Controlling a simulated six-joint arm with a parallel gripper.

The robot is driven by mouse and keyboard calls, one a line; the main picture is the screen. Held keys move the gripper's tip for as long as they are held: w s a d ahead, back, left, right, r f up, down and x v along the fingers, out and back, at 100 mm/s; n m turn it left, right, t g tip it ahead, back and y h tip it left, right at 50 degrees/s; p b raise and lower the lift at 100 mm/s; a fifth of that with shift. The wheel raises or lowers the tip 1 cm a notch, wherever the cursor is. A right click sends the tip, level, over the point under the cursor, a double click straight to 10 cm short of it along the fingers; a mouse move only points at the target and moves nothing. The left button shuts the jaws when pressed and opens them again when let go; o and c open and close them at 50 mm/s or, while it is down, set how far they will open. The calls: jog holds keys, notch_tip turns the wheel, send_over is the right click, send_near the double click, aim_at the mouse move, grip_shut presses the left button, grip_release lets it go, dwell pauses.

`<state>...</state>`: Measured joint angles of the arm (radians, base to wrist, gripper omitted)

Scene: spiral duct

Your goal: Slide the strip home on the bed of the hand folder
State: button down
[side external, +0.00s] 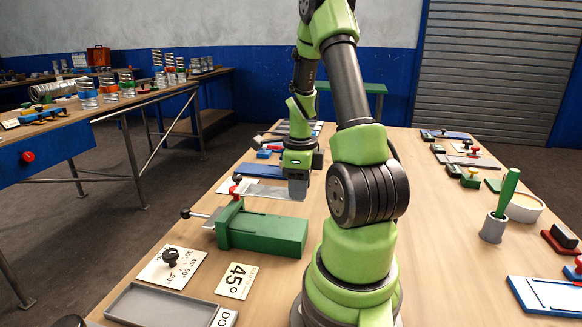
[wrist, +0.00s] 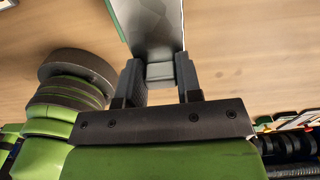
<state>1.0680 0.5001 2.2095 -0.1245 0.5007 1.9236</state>
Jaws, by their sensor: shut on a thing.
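The hand folder (side external: 265,234) is a green block-shaped tool on the bench in the side external view, with a black-knobbed lever at its left and a red knob near its back left. A thin grey metal strip (side external: 268,192) extends leftward from my gripper (side external: 298,188) toward the folder's back left end. I cannot tell whether it touches the bed. In the wrist view the strip (wrist: 150,24) runs up and out of frame from between the fingers. My gripper (wrist: 160,76) is shut on its near end, where a small grey block shows. The strip's far end is out of the wrist view.
A blue plate (side external: 258,171) lies behind the strip. A dial card (side external: 171,264), a card marked 45 (side external: 236,281) and a grey tray (side external: 135,308) lie in front of the folder. Tools and a green-handled brush in a cup (side external: 493,229) stand at the right.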

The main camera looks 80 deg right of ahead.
aim_at(278, 197)
jog(key=shift+s+a+f, duration=0.15)
jog(key=shift+s+a, duration=0.15)
jog(key=shift+a, duration=0.2)
jog(key=shift+s+a+f, duration=0.1)
jog(key=shift+s+a, duration=0.15)
jog(key=shift+a, duration=0.25)
jog(key=shift+f, duration=3.15)
jog(key=shift+w+f, duration=0.1)
jog(key=shift+w, duration=2.45)
jog(key=shift+w, duration=0.1)
jog(key=shift+c, duration=0.8)
grip_release()
jog(key=shift+r, duration=3.45)
